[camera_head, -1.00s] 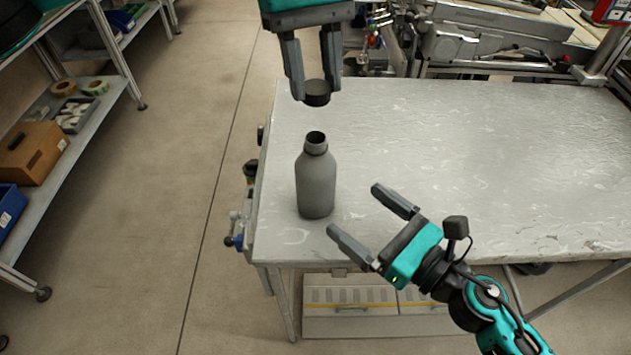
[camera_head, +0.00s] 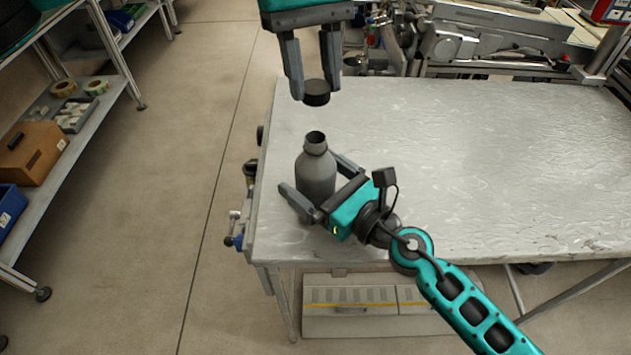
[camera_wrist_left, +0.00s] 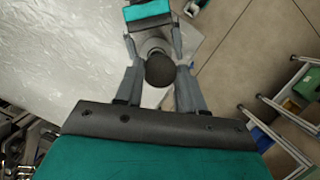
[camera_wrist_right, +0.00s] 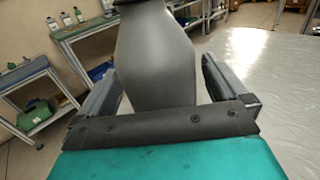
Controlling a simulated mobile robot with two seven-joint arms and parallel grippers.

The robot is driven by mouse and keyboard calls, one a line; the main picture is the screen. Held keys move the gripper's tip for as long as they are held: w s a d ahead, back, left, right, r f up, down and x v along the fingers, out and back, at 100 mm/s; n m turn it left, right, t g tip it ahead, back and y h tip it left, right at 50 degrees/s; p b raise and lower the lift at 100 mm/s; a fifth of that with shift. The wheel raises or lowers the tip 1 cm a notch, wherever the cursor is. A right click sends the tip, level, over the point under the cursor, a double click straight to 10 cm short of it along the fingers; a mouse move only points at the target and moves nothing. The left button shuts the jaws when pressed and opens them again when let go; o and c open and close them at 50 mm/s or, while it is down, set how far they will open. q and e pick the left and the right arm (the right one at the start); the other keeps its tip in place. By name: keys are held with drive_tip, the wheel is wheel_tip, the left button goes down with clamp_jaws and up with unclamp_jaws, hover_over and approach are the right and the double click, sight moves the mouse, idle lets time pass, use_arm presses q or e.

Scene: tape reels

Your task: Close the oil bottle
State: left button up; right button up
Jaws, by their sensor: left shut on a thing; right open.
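The grey oil bottle (camera_head: 316,170) stands upright near the left edge of the table, its dark neck open at the top. The black cap (camera_head: 316,93) is held above the neck, apart from it, by my left gripper (camera_head: 315,95), which is shut on it. The cap also shows in the left wrist view (camera_wrist_left: 160,70). My right gripper (camera_head: 315,185) is open, its fingers on either side of the bottle body. In the right wrist view the bottle (camera_wrist_right: 155,60) fills the space between the fingers, with a gap visible at the right finger.
The grey table (camera_head: 460,160) is clear to the right of the bottle. Machinery (camera_head: 470,45) stands behind it. A shelf with a cardboard box (camera_head: 32,150) and a blue bin (camera_head: 10,208) is at the left, across open floor.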

drive_tip(key=c, duration=1.5)
use_arm(q)
hover_over(316, 138)
drive_tip(key=shift+w+a+f, duration=0.1)
drive_tip(key=shift+w+f, duration=0.1)
drive_tip(key=shift+f, duration=1.05)
drive_tip(key=shift+w+a+f, duration=0.1)
drive_tip(key=shift+w+f, duration=0.05)
drive_tip(key=shift+f, duration=1.1)
drive_tip(key=shift+f, duration=0.1)
drive_tip(key=shift+f, duration=0.8)
drive_tip(key=shift+f, duration=0.6)
